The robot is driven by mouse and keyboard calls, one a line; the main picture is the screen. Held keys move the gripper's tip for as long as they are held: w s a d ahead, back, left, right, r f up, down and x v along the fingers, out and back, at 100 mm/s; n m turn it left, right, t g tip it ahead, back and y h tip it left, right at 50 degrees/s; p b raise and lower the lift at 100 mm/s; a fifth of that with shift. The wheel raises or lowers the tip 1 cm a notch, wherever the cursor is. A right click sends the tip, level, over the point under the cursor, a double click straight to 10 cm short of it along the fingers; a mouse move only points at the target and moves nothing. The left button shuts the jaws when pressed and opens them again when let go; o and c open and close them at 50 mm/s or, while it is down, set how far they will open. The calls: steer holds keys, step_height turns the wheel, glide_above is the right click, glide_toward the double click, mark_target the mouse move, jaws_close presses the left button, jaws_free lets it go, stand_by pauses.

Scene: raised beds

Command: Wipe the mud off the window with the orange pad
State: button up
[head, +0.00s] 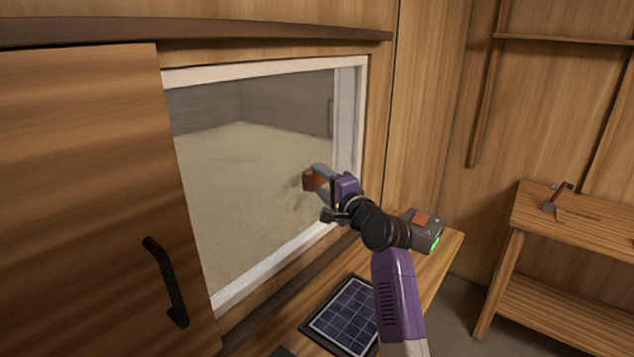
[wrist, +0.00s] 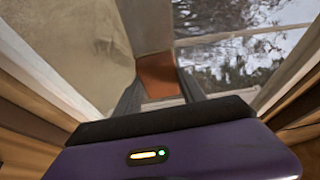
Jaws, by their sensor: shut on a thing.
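The window (head: 235,165) has a white frame and fills the left middle of the head view. Much of its glass looks tan and dull, with a greyer strip at the top; I cannot tell how much of this is mud. My gripper (head: 316,180) is at the lower right part of the window, shut on the orange pad (head: 308,180). In the wrist view the pad (wrist: 157,74) sits between the fingers of my gripper (wrist: 158,92), against tan glass on its left and clearer, reflective glass on its right. I cannot tell whether the pad touches the glass.
A wooden shutter with a black handle (head: 165,282) covers the left. Below the window, a wooden bench (head: 440,262) bears a solar panel (head: 345,316) and a grey box (head: 428,236) with a green light. A shelf (head: 590,225) with a red-handled tool (head: 558,196) stands right.

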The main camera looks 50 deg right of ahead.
steer(key=shift+d, duration=1)
steer(key=s, duration=0.6)
steer(key=shift+d, duration=0.15)
steer(key=s+p, duration=0.1)
steer(key=s, duration=0.2)
steer(key=shift+d, duration=0.1)
stand_by(0.5)
